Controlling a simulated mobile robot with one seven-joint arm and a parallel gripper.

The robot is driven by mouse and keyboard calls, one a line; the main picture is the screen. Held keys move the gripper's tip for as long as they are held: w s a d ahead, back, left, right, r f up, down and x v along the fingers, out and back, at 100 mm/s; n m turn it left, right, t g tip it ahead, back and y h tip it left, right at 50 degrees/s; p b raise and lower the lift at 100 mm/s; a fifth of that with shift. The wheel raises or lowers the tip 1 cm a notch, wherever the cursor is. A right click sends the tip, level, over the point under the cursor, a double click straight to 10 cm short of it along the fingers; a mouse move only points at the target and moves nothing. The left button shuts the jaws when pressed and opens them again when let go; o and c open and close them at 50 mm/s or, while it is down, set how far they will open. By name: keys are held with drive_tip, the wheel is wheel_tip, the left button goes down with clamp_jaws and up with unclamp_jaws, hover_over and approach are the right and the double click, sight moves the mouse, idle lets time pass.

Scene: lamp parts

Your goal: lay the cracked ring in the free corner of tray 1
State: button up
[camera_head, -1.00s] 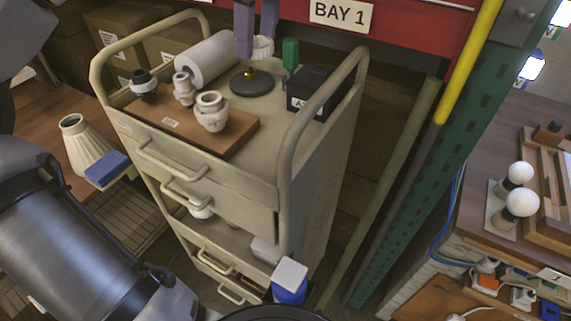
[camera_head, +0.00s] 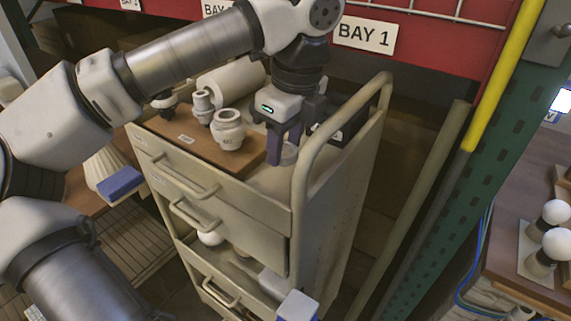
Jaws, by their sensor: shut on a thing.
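My gripper (camera_head: 285,152) is shut on a pale ring (camera_head: 289,156), which shows low between the two purple fingers. A crack in the ring is too small to make out. The ring is over the cart top, just right of the brown tray's (camera_head: 184,142) right end; I cannot tell its height. The tray lies flat and has a small white label; I cannot read a tray number on it. On it stand a large pale socket (camera_head: 229,132), a slimmer pale socket (camera_head: 203,108) and a black-banded one (camera_head: 165,102).
The cart's curved rail (camera_head: 306,150) rises close to the right of my gripper. A black box (camera_head: 349,122) stands behind it, partly hidden. A white roll (camera_head: 228,82) lies behind the sockets.

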sight(283, 180)
drive_tip(key=shift+f, duration=2.65)
drive_tip(key=o, duration=1.1)
drive_tip(key=shift+r, duration=0.1)
drive_tip(key=shift+r, duration=0.15)
drive_tip(key=r, duration=0.4)
drive_tip(key=d+r, duration=0.1)
drive_tip(key=r, duration=0.3)
drive_tip(key=s+r, duration=0.1)
drive_tip(key=r, duration=0.3)
drive_tip(key=shift+d, duration=0.25)
